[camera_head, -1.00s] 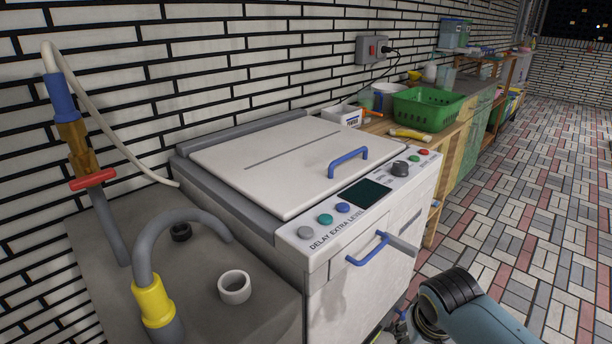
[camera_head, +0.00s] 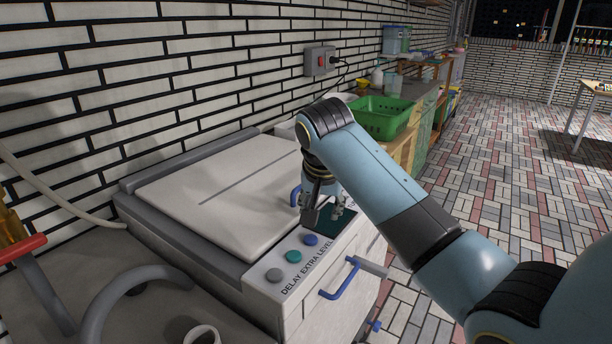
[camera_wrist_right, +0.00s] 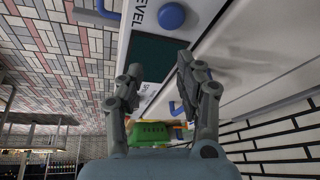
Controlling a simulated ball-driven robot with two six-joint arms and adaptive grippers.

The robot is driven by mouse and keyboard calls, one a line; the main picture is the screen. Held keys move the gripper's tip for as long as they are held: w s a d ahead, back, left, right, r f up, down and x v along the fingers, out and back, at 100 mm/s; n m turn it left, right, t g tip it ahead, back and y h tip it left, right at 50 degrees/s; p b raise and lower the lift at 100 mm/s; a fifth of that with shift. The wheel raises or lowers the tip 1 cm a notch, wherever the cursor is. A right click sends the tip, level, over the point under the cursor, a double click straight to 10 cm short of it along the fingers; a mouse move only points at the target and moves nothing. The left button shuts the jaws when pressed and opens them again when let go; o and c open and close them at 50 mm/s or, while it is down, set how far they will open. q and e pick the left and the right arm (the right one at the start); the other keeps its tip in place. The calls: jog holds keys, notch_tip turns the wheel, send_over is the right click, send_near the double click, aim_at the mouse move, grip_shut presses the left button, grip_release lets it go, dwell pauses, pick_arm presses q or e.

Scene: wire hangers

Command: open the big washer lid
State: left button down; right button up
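The big washer (camera_head: 255,268) stands against the brick wall, and its white lid (camera_head: 220,195) lies shut on top. The blue lid handle (camera_head: 295,197) is mostly hidden behind my right gripper in the head view. It shows in part beside a finger in the right wrist view (camera_wrist_right: 173,107). My right gripper (camera_head: 325,213) is over the control panel, near the handle, pointing down. In the right wrist view its two fingers (camera_wrist_right: 158,72) are apart with nothing between them, above the dark display (camera_wrist_right: 160,55). My left gripper is not in view.
A blue front handle (camera_head: 340,282) sticks out of the washer's front. A grey counter with a hose (camera_head: 120,285) and a white ring (camera_head: 203,335) is at the left. A green basket (camera_head: 382,118) stands on the bench behind. The tiled floor at right is open.

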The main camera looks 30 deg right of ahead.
jog(key=w+d+r+m, duration=0.3)
jog(key=w+r+m, duration=0.1)
jog(key=w+r, duration=0.55)
jog(key=shift+m+h, duration=0.3)
jog(key=x, duration=0.7)
jog(key=b+x, duration=0.1)
jog(key=x, duration=0.3)
jog(key=shift+w+a+f, duration=0.1)
jog(key=shift+w+a, duration=0.15)
jog(key=shift+w, duration=0.05)
grip_shut()
